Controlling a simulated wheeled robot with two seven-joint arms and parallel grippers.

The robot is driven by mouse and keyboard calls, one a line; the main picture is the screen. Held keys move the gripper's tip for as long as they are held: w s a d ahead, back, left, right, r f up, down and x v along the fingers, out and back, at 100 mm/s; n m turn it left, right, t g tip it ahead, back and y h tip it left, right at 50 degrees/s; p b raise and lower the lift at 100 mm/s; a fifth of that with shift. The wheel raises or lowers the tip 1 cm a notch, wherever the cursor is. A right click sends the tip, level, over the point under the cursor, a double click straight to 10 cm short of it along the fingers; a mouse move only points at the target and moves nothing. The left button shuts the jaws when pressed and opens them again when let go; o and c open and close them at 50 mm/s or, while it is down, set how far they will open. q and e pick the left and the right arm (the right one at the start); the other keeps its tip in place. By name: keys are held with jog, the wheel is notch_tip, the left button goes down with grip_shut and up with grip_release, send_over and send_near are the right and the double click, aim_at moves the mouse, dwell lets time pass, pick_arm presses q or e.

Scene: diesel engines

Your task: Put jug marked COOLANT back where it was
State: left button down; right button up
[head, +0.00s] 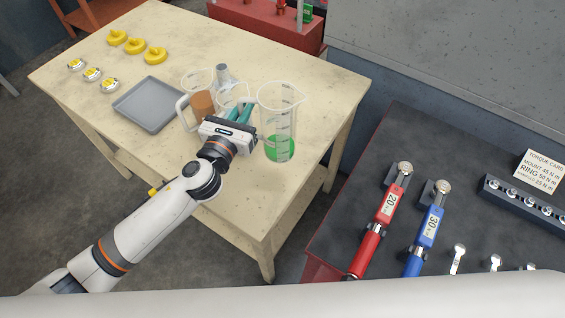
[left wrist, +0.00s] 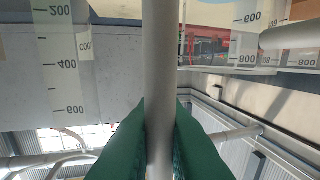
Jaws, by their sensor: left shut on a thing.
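A clear jug with green liquid (head: 281,145) is upright at the right side of the wooden table; I cannot tell whether its base touches the tabletop. My left gripper (head: 240,113), with teal fingers, is just left of it and shut on its handle. In the left wrist view the pale handle (left wrist: 158,75) runs between the fingers. A jug with brown liquid (head: 203,104) and other clear jugs, one at the back (head: 197,77), stand close behind the gripper. My right gripper is not in view.
A grey tray (head: 148,104) lies left of the jugs on the table (head: 170,40). Yellow caps (head: 135,46) and small round tins (head: 92,74) lie at the far left. A dark bench (head: 330,225) with red and blue torque wrenches stands to the right. The table's front right area is clear.

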pick_arm(q)
notch_tip(320, 180, down, 9)
jog(key=w+d+b, duration=0.1)
jog(key=b, duration=0.2)
jog(key=shift+w+m+h, duration=0.3)
jog(key=shift+w, duration=0.1)
jog(key=shift+f, duration=0.1)
jog(key=shift+f+b, duration=0.15)
jog(key=shift+b, duration=0.2)
jog(key=c, duration=1.8)
grip_release()
jog(key=shift+o, duration=0.2)
